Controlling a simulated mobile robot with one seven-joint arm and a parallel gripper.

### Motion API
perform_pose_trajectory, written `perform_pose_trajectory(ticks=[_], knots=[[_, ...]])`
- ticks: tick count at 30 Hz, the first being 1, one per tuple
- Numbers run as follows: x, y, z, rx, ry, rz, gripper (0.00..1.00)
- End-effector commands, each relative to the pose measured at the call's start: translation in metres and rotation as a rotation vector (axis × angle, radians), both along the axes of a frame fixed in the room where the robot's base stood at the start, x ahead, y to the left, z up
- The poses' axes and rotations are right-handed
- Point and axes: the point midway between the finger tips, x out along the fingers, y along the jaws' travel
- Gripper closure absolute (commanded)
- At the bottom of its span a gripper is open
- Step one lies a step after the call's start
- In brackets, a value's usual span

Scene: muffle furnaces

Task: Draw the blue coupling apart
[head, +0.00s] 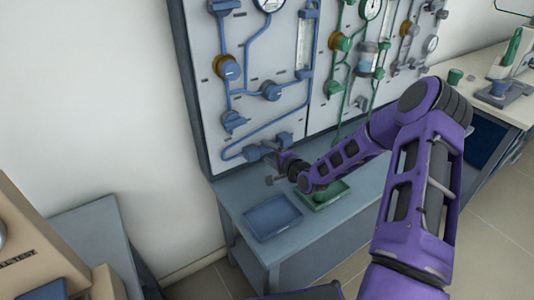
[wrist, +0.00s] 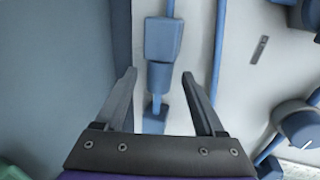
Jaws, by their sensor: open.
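The blue coupling (wrist: 163,40) shows in the wrist view as a thick block with a narrower neck below it, in line with a blue pipe. In the head view it seems to be the blue fitting (head: 252,152) at the board's lower left. My gripper (wrist: 158,74) is open, one finger on each side of the coupling's neck in the picture, with a gap on both sides. I cannot tell how far the fingertips are from it in depth. In the head view my gripper (head: 276,168) is just in front of the board's lower edge, partly hidden by my wrist.
The board carries blue pipes, valves (head: 228,68) and a gauge. A green pipe set (head: 340,42) is to the right. Below, a blue tray (head: 272,217) and a green tray (head: 324,195) rest on a grey bench (head: 237,198).

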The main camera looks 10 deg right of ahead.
Motion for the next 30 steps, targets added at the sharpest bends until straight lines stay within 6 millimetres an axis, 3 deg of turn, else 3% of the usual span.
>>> perform_pose_trajectory(ticks=[11, 23, 30], knots=[[0.0055, 0.0025, -0.0018, 0.000, 0.000, 0.000, 0.29], [0.0053, 0.0023, -0.0016, 0.000, 0.000, 0.000, 1.00], [0.0053, 0.0023, -0.0016, 0.000, 0.000, 0.000, 1.00]])
